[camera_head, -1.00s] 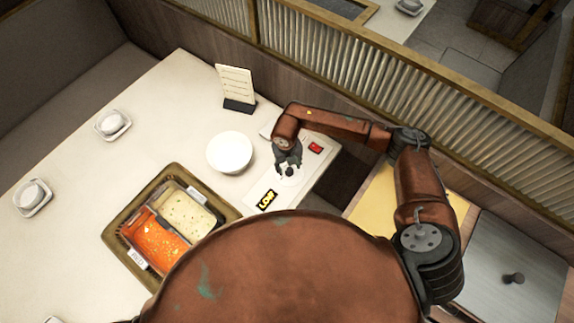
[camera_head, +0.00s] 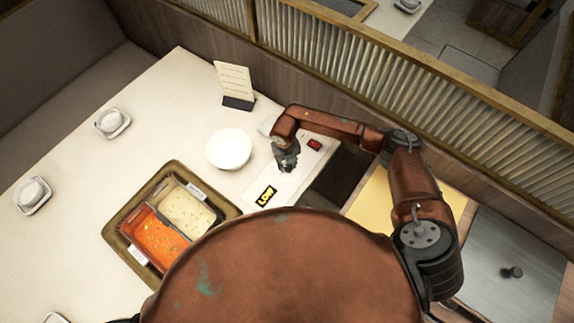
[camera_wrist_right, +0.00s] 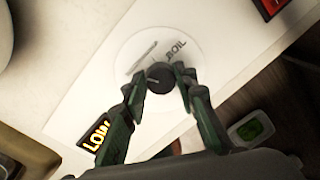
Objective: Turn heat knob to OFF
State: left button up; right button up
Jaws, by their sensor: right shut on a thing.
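The heat knob (camera_wrist_right: 159,77) is a small dark round knob on a pale dial disc (camera_wrist_right: 131,47) marked BOIL, set in a white control panel (camera_head: 300,180). My right gripper (camera_wrist_right: 158,84) has a finger on each side of the knob and is shut on it. In the head view my right gripper (camera_head: 287,163) covers the knob. A yellow-on-black LOW label (camera_head: 266,196) is on the panel and also shows in the wrist view (camera_wrist_right: 96,134). My left gripper is not in view.
A two-part pot (camera_head: 153,181) with red and pale broth stands left of the panel. A white bowl (camera_head: 229,149) and a menu stand (camera_head: 236,84) are close by. A slatted partition (camera_head: 400,85) runs behind. Cups on saucers are at the left.

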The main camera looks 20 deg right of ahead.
jog(key=c, duration=0.3)
jog(key=shift+a, duration=0.15)
jog(key=shift+c, duration=0.3)
jog(key=shift+s, duration=0.1)
jog(key=shift+f+n+b, duration=0.1)
jog(key=shift+n+b, duration=0.2)
jog(key=shift+n, duration=0.1)
jog(key=shift+n+b, duration=0.4)
jog(key=shift+n, duration=0.3)
jog(key=n+b, duration=0.2)
jog(key=n, duration=0.3)
jog(key=shift+s+f+b, duration=0.1)
jog(key=shift+b, duration=0.25)
jog(key=shift+n+b, duration=0.6)
jog(key=shift+n, duration=0.6)
jog(key=shift+s+n, duration=0.1)
jog(key=shift+n, duration=0.2)
